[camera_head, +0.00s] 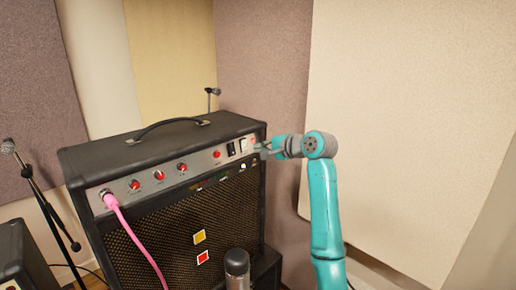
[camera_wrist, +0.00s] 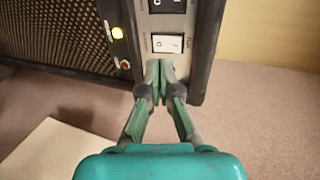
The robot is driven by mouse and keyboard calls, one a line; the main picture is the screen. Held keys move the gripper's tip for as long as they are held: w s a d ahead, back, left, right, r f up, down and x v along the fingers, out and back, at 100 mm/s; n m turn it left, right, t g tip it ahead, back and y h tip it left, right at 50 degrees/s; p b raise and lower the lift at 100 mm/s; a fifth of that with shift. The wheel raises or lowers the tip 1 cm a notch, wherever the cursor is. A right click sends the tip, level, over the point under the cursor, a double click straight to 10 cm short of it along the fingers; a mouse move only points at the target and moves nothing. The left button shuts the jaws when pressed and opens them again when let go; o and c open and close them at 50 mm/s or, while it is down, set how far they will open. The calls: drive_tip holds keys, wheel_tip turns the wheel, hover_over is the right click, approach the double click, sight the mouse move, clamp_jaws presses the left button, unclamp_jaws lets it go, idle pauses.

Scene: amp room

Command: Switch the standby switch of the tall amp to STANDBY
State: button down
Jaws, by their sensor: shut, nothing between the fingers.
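The tall amp (camera_head: 150,140) is a black cabinet with a silver control panel along its upper front. At the panel's right end are a black rocker switch (camera_head: 231,149) and a white rocker switch (camera_head: 243,145). The wrist view shows the white switch (camera_wrist: 167,43) close up, with the black switch (camera_wrist: 167,6) cut by the top edge. The small lettering is too blurred to read surely. My gripper (camera_head: 262,150) is shut and empty at the panel's right end. In the wrist view its fingertips (camera_wrist: 159,66) are just below the white switch; contact cannot be told.
A lit yellow-green lamp (camera_wrist: 117,33) and a red lamp (camera_wrist: 125,64) sit beside the switches. A pink cable (camera_head: 125,220) plugs into the panel's left end. A microphone (camera_head: 237,262) stands in front; another microphone stand (camera_head: 50,215) is at left. A pale wall panel (camera_head: 410,110) is at right.

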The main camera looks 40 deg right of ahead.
drive_tip(key=f+v, duration=0.1)
drive_tip(key=v, duration=0.7)
drive_tip(key=shift+s+f, duration=0.3)
